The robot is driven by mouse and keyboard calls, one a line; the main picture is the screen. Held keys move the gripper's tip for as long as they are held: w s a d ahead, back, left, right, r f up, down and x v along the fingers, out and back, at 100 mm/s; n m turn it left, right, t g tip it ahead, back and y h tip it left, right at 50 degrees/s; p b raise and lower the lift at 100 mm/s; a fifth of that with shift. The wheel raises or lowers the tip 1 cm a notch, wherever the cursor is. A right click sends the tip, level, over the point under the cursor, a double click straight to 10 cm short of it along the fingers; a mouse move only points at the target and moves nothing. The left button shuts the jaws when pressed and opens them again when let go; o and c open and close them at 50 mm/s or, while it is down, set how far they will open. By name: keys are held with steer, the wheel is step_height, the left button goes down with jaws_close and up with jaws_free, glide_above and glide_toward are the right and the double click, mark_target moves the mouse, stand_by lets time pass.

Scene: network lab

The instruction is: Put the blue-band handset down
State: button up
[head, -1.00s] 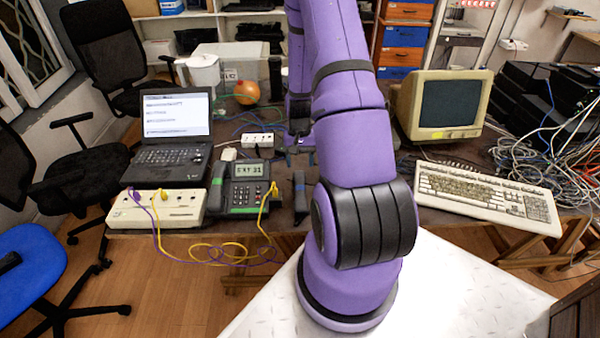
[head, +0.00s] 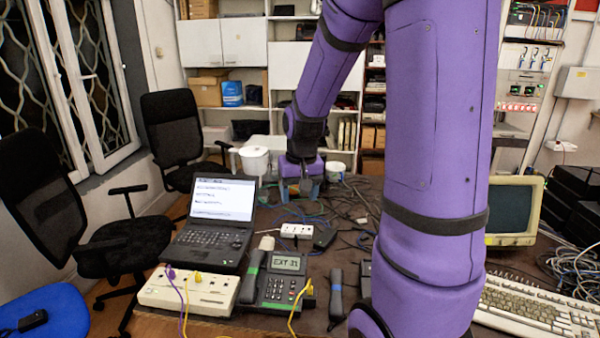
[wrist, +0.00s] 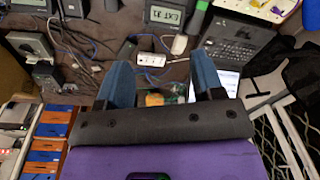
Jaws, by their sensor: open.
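A dark handset (head: 336,295) lies on the table just right of the desk phone (head: 280,280), whose screen reads EXT 31. I cannot make out a blue band on it. The phone's own handset (head: 253,275), with a green band, rests on its left side. A second phone (head: 363,284) is mostly hidden behind my arm. My gripper (head: 300,190) is beyond the phones, over the far part of the table, apart from both handsets. In the wrist view my gripper (wrist: 162,85) is open, its two blue-grey fingers spread with nothing held. The phone (wrist: 163,18) shows upside down there.
A laptop (head: 215,225) and a white socket box (head: 190,290) with cables stand left of the phone. A power strip (head: 297,230) lies behind it. A keyboard (head: 535,312) and old monitor (head: 512,212) stand at right. Loose cables cover the back.

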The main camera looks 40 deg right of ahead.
steer(key=s+a+r+n+t, duration=0.4)
steer(key=s+a+r+n, duration=0.1)
steer(key=s+a+r, duration=1)
steer(key=shift+s+r, duration=0.35)
steer(key=shift+s, duration=0.45)
